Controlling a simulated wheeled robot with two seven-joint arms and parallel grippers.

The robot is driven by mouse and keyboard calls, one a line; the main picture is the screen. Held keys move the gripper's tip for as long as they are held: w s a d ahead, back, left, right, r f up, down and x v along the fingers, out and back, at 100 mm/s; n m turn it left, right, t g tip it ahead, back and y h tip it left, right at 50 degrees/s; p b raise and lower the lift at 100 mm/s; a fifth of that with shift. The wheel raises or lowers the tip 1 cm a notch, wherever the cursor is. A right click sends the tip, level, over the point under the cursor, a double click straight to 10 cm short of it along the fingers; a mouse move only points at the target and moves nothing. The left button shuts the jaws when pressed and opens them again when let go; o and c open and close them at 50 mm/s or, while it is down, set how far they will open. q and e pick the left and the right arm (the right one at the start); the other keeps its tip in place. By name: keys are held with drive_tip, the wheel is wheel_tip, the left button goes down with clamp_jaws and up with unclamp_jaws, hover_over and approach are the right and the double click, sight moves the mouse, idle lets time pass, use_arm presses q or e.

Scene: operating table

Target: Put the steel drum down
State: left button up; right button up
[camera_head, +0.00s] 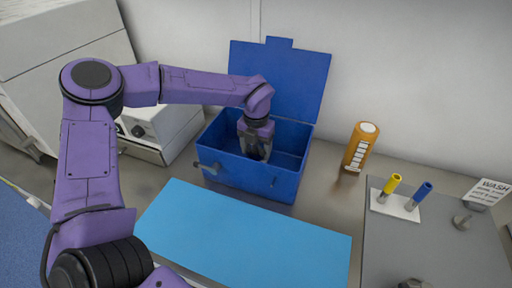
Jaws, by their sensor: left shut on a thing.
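My left arm reaches over from the left, and its gripper (257,153) points down inside the open blue box (245,178). The fingers are shut on a small grey thing, which I take to be the steel drum. The fingers and the box's shadow hide most of it, and I cannot tell whether it touches the box floor. The box's lid (285,75) stands raised at the back. My right gripper is not in view.
A light blue mat (240,235) lies bare in front of the box. An orange bottle (361,147) stands to its right. A grey tray (420,250) at the right bears a white holder with yellow and blue-handled pieces (395,206). A white machine (160,130) stands at the left.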

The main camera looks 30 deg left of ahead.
use_arm(q)
drive_tip(key=shift+f, duration=0.35)
drive_tip(key=o, duration=1.2)
drive_tip(key=shift+o, duration=0.2)
drive_tip(key=shift+r, duration=0.25)
drive_tip(key=shift+w+r+b, duration=0.1)
drive_tip(key=shift+r+b, duration=0.2)
drive_tip(key=shift+r, duration=0.05)
wheel_tip(320, 180, up, 11)
drive_tip(key=shift+f+b, duration=0.2)
drive_tip(key=shift+b, duration=0.95)
drive_tip(key=shift+r, duration=0.3)
